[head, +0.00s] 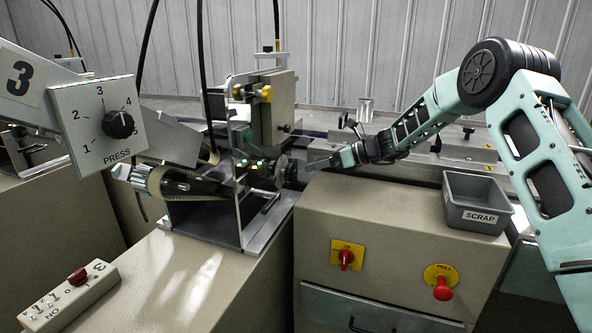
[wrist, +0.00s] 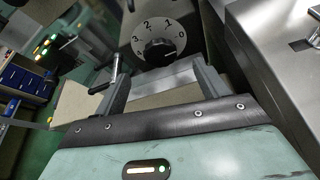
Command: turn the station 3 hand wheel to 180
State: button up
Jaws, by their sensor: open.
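A dark round hand wheel (head: 284,169) sits on the right side of the station 3 machine in the head view. In the wrist view, a grey dial face (wrist: 142,31) with numerals and a black centre knob (wrist: 158,50) lies ahead. A thin crank-like rod with a black grip (wrist: 99,88) shows beside the left finger. My gripper (head: 318,164) points left at the wheel, close to it. In the wrist view my gripper (wrist: 164,82) is open and empty, with its fingers apart below the dial. I cannot tell whether it touches anything or read the wheel's setting.
A switch box (head: 70,296) lies front left. A grey SCRAP bin (head: 477,202) stands on the right cabinet (head: 385,215), under my arm. The machine frame is close around my gripper.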

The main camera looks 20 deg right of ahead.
aim_at(293, 170)
jog(key=x, duration=0.7)
jog(key=shift+w+a, duration=0.15)
jog(key=shift+a, duration=0.15)
jog(key=c, duration=1)
